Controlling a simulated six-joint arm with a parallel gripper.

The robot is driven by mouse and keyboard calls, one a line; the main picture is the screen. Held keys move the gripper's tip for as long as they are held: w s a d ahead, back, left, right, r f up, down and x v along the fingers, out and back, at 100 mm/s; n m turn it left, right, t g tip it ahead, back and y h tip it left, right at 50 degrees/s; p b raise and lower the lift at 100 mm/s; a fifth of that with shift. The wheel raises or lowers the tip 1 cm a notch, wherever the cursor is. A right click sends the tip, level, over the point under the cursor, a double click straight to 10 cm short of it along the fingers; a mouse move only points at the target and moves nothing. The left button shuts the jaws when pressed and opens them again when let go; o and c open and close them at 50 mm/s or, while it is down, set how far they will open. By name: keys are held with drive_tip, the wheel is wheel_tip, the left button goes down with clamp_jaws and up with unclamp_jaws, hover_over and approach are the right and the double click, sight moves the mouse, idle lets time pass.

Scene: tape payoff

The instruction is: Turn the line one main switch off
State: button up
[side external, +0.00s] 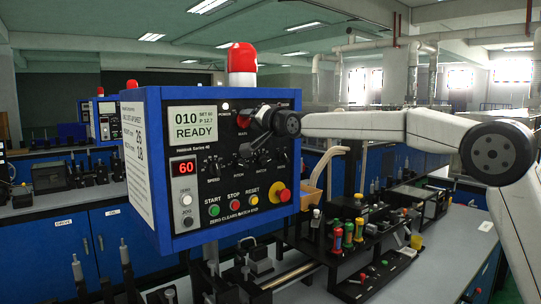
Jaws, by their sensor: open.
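The blue control box (222,160) has a black front panel, with a display (197,122) reading "010 READY" and a red "60" readout (184,169). A red rotary knob (243,120) sits at the upper middle of the panel and may be the main switch; its label is too small to read. My gripper (256,124) is in front of the upper right of the panel, close beside this knob. Its jaws are open and hold nothing that I can see. It hides part of the panel there. I cannot tell whether it touches the knob, nor the knob's setting.
Below are small black knobs (243,148), START (214,210), STOP (234,206) and RESET (253,202) buttons, and a red button on yellow (281,193). A red beacon (241,58) tops the box. A bench with colored-handled tools (348,232) stands at lower right.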

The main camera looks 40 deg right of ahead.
clamp_jaws()
drive_tip(key=shift+n, duration=0.5)
drive_tip(key=n, duration=1.7)
drive_tip(key=shift+a, duration=0.35)
